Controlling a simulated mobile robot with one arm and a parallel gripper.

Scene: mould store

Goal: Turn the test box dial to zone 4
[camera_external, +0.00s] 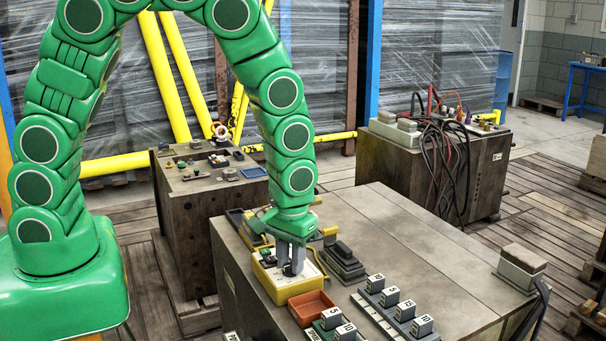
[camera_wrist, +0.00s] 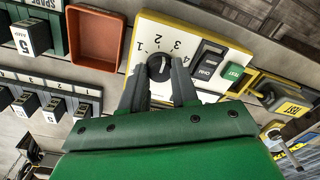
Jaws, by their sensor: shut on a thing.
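The test box (camera_external: 283,291) is a yellow box with a white face on the near table. In the wrist view its white face (camera_wrist: 210,45) shows the numbers 1 to 4 around a round black dial (camera_wrist: 159,66). The dial has a pale pointer mark; I cannot tell for sure which number it points to. A black OHM switch (camera_wrist: 209,60) and a green TEST button (camera_wrist: 233,72) sit to the right of it. My gripper (camera_external: 291,266) points down over the box. In the wrist view my gripper (camera_wrist: 160,72) has a finger on each side of the dial, shut on it.
An orange-red tray (camera_external: 311,307) stands beside the box. Racks of numbered blocks (camera_external: 395,309) and a dark stepped block (camera_external: 342,262) are close by. The table's middle and right are mostly clear. A cabled crate (camera_external: 440,150) stands behind.

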